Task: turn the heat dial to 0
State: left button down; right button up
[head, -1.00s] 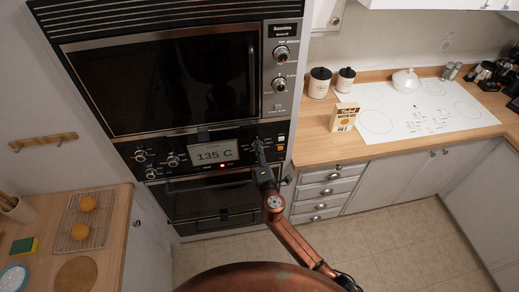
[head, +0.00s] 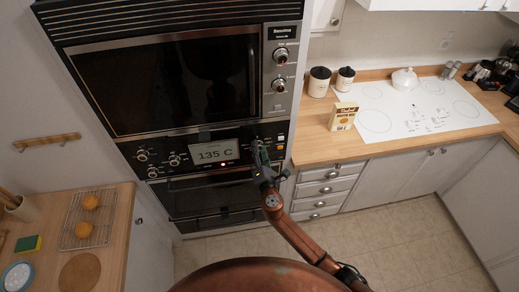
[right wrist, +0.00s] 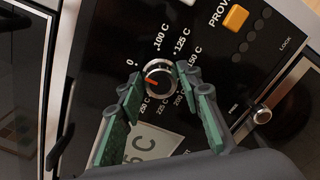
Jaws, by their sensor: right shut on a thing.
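The heat dial (right wrist: 159,77) is a small round silver knob with a dark face and a red mark, on the black oven panel. Printed around it are 0 and temperatures from 100 C to 250 C. The red mark points toward the lower part of the scale; its exact reading is unclear. My right gripper (right wrist: 157,76) has its green-padded fingers on both sides of the dial and is shut on it. In the head view, my right gripper (head: 259,152) reaches the panel and largely hides the dial. The display (head: 214,152) reads 135 C. My left gripper is not in view.
Other knobs (head: 174,160) sit left of the display. The upper oven (head: 170,85) and lower oven door (head: 212,195) are closed. A counter with a box (head: 343,116) stands right.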

jog(key=shift+f, duration=0.1)
jog(key=o, duration=1.1)
jog(key=shift+o, duration=0.2)
jog(key=shift+s, duration=0.15)
jog(key=s+d, duration=0.2)
jog(key=s, duration=0.9)
jog(key=shift+s, duration=0.3)
